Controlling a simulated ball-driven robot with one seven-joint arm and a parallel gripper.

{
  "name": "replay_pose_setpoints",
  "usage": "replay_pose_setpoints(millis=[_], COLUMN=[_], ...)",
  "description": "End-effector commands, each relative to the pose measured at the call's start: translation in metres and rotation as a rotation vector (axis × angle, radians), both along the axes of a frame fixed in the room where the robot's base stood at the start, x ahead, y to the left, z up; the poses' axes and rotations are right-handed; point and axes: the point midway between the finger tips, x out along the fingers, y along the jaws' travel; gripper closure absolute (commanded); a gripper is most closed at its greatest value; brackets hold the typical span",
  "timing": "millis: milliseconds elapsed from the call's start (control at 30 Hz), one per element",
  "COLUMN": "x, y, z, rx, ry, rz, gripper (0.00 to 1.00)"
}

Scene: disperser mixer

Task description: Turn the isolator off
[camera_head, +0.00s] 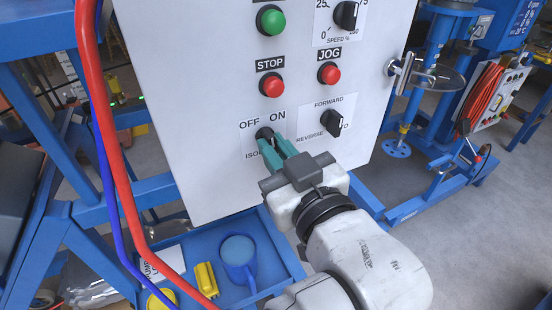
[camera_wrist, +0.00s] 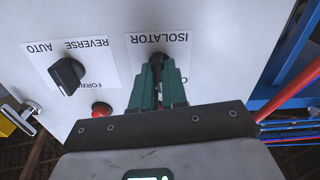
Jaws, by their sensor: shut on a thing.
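The isolator switch is a black rotary knob (camera_head: 264,132) low on the front of a light grey control panel (camera_head: 212,120). OFF is printed above it to the left and ON above it to the right. My gripper (camera_head: 271,142) reaches it from the lower right with its green fingers closed around the knob. In the wrist view, which shows the panel upside down, the knob (camera_wrist: 158,59) sits between the fingertips of my gripper (camera_wrist: 158,72). The fingers hide most of the knob, so I cannot tell which mark it points to.
A forward/reverse knob (camera_head: 332,123) is just right of the isolator. A red STOP button (camera_head: 271,84) and a red JOG button (camera_head: 329,73) are above. A blue tray (camera_head: 288,250) holding a blue cup and yellow items is below. Red and blue hoses (camera_head: 107,150) run down the left.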

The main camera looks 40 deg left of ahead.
Motion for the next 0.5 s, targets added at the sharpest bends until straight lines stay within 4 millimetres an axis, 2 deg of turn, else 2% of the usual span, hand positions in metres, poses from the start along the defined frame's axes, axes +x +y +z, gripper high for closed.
replay_pose_setpoints(millis=[33,500], x=[0.0013,0.0015], y=[-0.0008,-0.0007], z=[-0.0049,-0.0034], rx=[-0.019,-0.165], ry=[-0.039,-0.392], rz=[-0.002,-0.002], gripper=[1.0,1.0])
